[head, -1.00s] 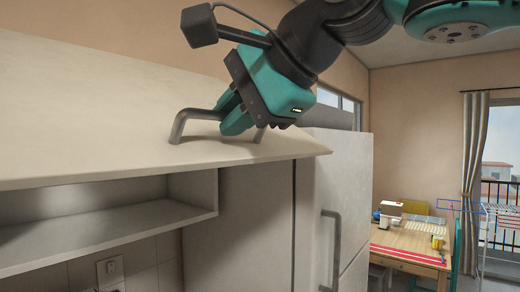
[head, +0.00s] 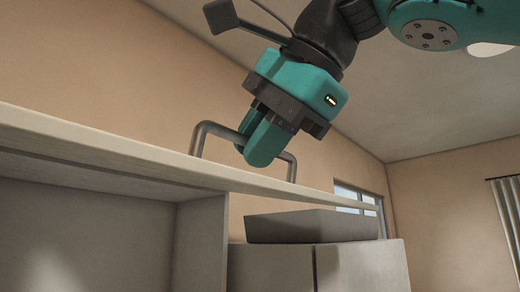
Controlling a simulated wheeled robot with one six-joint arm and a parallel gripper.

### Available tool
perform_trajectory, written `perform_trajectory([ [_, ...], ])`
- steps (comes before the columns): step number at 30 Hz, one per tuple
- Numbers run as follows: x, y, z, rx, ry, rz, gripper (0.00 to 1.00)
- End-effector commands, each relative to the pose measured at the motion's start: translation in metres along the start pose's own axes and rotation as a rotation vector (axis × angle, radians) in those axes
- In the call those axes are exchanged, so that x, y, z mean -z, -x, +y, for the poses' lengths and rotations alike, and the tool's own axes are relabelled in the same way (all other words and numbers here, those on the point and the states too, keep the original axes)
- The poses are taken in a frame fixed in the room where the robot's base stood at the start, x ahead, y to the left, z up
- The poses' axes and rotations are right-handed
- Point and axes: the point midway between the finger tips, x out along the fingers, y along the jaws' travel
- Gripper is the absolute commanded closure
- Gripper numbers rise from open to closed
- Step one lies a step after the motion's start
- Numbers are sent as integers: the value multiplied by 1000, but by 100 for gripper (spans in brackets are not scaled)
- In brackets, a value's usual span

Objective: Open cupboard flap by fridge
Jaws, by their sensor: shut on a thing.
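The cupboard flap (head: 90,142) is a pale panel, seen nearly edge-on. It is swung up to about level, and the cupboard's inside shows below it. A grey bar handle (head: 214,127) stands up from its outer face. My gripper (head: 256,138) is shut on the middle of this handle, with its teal fingers around the bar. The handle's two ends show on either side of the fingers. The fridge (head: 362,270) shows only its upper part at the lower right.
A grey box-like block (head: 310,226) lies on top of the fridge and the grey panel beside it. A cupboard divider (head: 200,245) stands below the flap. The space above the flap, up to the ceiling (head: 430,110), looks free apart from my arm.

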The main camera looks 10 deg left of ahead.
Motion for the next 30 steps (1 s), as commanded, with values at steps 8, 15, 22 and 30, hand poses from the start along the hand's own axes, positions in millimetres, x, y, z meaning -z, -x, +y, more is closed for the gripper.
perform_trajectory([
  [8,3,-2,0,4,-1,3,78],
  [15,3,0,0,2,-2,4,64],
  [22,2,0,1,1,-2,3,64],
  [30,10,10,5,0,-4,20,64],
])
